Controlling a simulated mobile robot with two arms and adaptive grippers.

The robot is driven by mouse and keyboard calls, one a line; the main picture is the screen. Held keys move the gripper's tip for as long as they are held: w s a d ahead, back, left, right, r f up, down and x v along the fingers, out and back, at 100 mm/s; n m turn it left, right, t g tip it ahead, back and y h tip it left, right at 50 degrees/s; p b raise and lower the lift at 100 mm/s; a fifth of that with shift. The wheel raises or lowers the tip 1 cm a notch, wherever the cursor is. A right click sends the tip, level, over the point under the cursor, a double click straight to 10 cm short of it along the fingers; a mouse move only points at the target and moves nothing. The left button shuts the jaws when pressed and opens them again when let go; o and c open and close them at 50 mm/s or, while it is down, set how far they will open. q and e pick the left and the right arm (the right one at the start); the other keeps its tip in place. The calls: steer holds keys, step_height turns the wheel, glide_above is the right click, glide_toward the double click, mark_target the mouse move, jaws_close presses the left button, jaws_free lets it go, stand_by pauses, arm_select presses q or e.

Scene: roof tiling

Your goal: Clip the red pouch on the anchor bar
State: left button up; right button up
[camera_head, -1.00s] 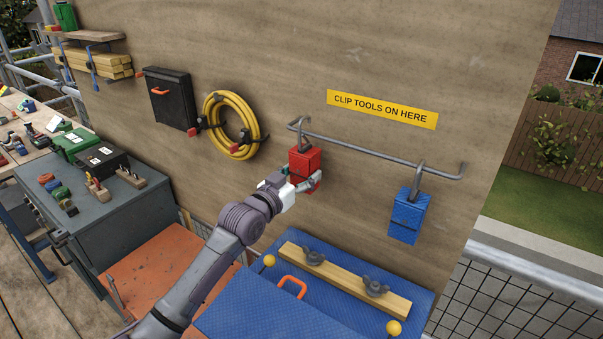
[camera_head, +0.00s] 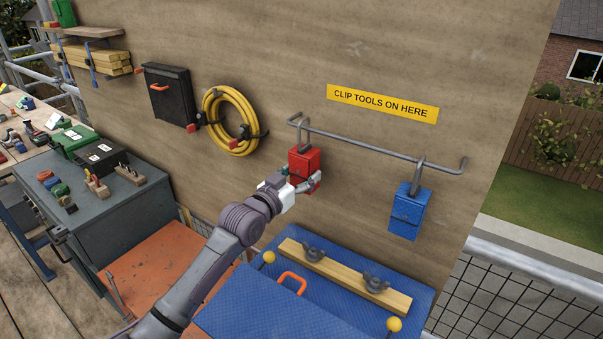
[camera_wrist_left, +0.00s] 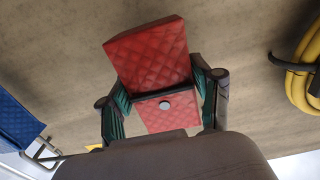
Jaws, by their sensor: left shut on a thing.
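The red pouch (camera_head: 304,168) is upright against the plywood wall, just below the left end of the grey anchor bar (camera_head: 385,155). Its grey clip (camera_head: 298,134) reaches up to the bar's left end; I cannot tell whether it is around the bar. My left gripper (camera_head: 305,184) is shut on the red pouch from below and in front. In the left wrist view the quilted red pouch (camera_wrist_left: 150,55) sits between the two fingers of my left gripper (camera_wrist_left: 158,92). Its clip is hidden there. My right gripper is not in view.
A blue pouch (camera_head: 408,212) hangs from the bar's right part. A yellow label (camera_head: 382,104) is above the bar. A yellow hose coil (camera_head: 230,121) hangs to the left. A blue box (camera_head: 262,308) with a timber batten (camera_head: 340,277) stands below. The bar's middle is free.

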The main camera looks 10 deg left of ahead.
arm_select(q)
steer(key=shift+f, duration=0.25)
steer(key=o, duration=1.5)
steer(key=shift+o, duration=0.3)
